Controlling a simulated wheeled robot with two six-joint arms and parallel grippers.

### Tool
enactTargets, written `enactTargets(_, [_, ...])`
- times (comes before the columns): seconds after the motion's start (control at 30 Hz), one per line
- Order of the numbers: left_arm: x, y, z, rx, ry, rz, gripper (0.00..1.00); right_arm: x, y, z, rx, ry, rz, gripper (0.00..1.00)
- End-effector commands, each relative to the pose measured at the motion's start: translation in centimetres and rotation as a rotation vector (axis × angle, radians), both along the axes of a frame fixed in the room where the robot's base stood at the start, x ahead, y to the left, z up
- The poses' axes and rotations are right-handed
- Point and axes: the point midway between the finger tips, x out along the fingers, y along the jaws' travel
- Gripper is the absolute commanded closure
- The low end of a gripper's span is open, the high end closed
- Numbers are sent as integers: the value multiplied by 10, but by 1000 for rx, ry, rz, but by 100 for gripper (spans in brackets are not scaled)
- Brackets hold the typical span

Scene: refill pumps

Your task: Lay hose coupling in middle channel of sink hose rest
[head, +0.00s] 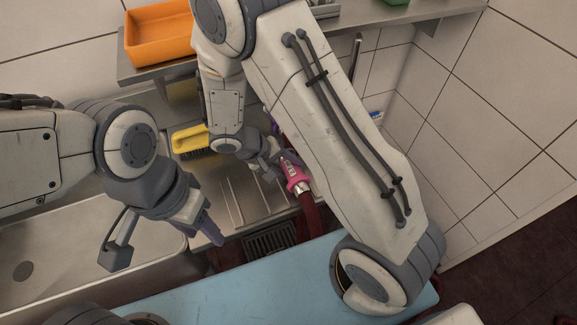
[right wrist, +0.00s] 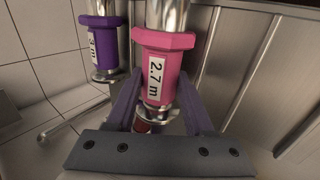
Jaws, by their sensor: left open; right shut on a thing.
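A pink hose coupling (head: 295,175) with a metal end and a dark red hose (head: 309,214) is at my right gripper (head: 279,167), above the sink's drainboard side. In the right wrist view the coupling (right wrist: 165,58) reads "2.7 m" and sits between the two purple fingers of my right gripper (right wrist: 157,112), which is shut on it. A purple coupling (right wrist: 103,45) with a partly visible label stands left of it. My left gripper (head: 206,230) is open and empty over the sink's front edge.
The steel sink basin (head: 75,250) lies at the left, with a grooved drainboard (head: 238,195) beside it. A yellow brush (head: 188,139) lies behind. An orange bin (head: 158,36) stands on the shelf above. A light blue surface (head: 220,290) is in front. Tiled walls close the back and right.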

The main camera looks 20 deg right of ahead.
Motion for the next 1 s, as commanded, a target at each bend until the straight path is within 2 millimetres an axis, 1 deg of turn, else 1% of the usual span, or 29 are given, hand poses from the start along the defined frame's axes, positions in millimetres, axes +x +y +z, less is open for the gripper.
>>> enactTargets(0.03, [0,0,-6,0,0,0,50,0,0,-5,-1,0,0,100])
enactTargets(0.1, [0,0,-8,0,0,0,50,0,0,-7,-1,0,0,100])
enactTargets(0.57, [0,0,-9,0,0,0,50,0,0,-7,-1,-1,-1,100])
enactTargets(0.83, [0,0,-13,0,0,0,50,0,0,-10,-1,-1,-1,100])
enactTargets(0.87, [0,0,-12,0,0,0,50,0,0,-9,-1,-1,-1,44])
enactTargets(0.9, [0,0,-12,0,0,0,50,0,0,-9,-1,-1,-1,28])
enactTargets(0.93, [0,0,-12,0,0,0,50,0,0,-9,-1,-1,-1,17])
enactTargets(0.97, [0,0,-12,0,0,0,50,0,0,-9,-1,-1,-1,12])
enactTargets(1.0, [0,0,-12,0,0,0,50,0,0,-9,-1,-1,-1,12])
